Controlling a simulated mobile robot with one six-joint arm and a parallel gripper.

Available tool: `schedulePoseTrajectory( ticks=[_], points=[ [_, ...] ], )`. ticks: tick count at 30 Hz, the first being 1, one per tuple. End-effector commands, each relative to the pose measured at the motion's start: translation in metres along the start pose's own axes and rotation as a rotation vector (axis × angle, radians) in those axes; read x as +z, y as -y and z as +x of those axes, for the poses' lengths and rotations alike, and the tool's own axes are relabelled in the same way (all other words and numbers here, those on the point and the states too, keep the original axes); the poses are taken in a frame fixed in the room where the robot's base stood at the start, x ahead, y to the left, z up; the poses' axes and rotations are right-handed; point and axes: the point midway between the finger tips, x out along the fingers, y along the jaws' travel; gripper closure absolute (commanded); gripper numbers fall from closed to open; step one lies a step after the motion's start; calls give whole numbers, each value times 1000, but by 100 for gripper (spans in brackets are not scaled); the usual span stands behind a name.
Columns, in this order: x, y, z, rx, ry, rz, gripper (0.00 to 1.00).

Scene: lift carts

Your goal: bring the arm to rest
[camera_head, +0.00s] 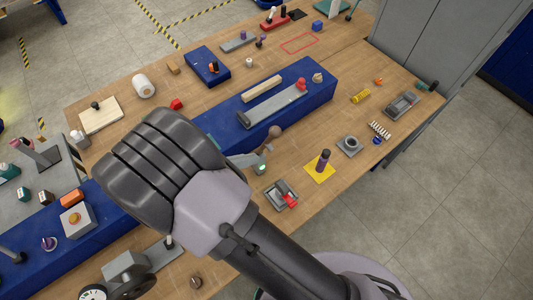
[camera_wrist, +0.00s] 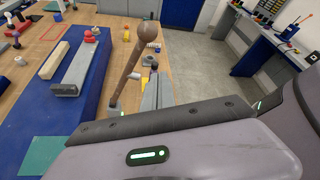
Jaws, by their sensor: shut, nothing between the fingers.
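My arm reaches up from the bottom right of the head view, its large dark grey ribbed joint standing above the table. My gripper (camera_head: 248,160) shows only in part beyond this joint, with a small green light; it is shut and empty. In the wrist view its grey and black body fills the bottom, and the fingers (camera_wrist: 157,92) show narrowly past the black edge. A brown stick with a round ball end (camera_head: 273,133) stands close by the gripper; it also shows in the wrist view (camera_wrist: 148,32). I cannot tell whether they touch.
The wooden table (camera_head: 330,205) carries many small things. A blue raised block (camera_head: 318,92) bears two bars behind the gripper. A yellow mat (camera_head: 313,175) with a dark cylinder and a grey fixture with a red part (camera_head: 281,197) lie right of my arm. Floor (camera_head: 470,190) at right is clear.

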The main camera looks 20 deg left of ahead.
Motion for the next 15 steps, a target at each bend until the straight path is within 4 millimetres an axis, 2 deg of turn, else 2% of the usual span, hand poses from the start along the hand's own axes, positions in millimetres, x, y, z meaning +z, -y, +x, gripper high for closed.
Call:
schedulePoseTrajectory(
  ticks=[3,5,8,10,11,13,15],
  points=[
    [-1,-2,-17,1,0,0,100],
    [-1,-2,-22,-1,0,-1,100],
    [-1,-2,-24,-2,-1,-1,100],
    [0,-1,-19,-12,-20,22,100],
    [0,1,-12,-27,-48,57,100],
    [3,14,20,-93,-171,222,100],
    [1,43,63,-209,-353,502,100]
  ],
)
